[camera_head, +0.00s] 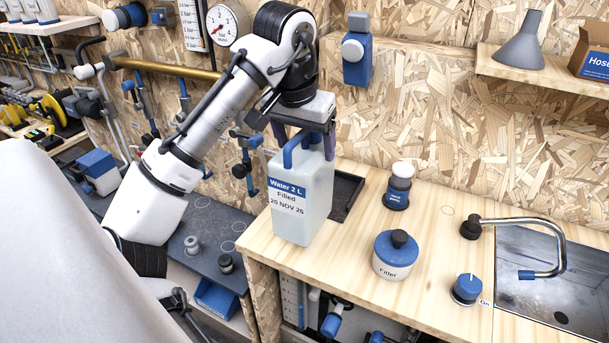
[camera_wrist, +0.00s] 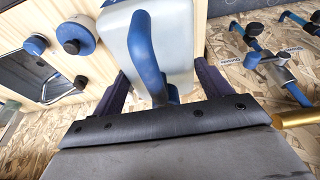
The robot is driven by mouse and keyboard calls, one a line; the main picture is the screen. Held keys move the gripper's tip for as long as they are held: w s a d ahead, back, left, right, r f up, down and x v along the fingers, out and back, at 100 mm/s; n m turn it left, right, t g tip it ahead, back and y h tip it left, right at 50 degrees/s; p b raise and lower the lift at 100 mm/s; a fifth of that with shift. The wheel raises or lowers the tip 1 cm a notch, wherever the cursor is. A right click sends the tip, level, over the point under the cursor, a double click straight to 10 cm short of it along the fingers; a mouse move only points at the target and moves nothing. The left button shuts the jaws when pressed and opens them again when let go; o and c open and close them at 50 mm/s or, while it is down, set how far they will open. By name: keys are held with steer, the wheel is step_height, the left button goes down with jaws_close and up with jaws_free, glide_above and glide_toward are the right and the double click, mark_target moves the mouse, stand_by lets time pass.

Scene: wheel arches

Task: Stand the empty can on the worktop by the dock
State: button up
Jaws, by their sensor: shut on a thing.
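The can is a whitish, translucent canister (camera_head: 302,205) with a blue handle and a blue-and-white label reading "Water 2 L Filled 20 NOV 26". It is upright at the left end of the wooden worktop (camera_head: 420,290); I cannot tell whether its base touches the wood.
A curved tap (camera_head: 540,225) hangs over a metal sink (camera_head: 590,270). Bare wood lies between the can and the pot.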

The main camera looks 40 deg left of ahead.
steer(key=shift+f+b, duration=1.8)
steer(key=shift+f, duration=0.45)
steer(key=shift+f, duration=0.2)
steer(key=o, duration=1.5)
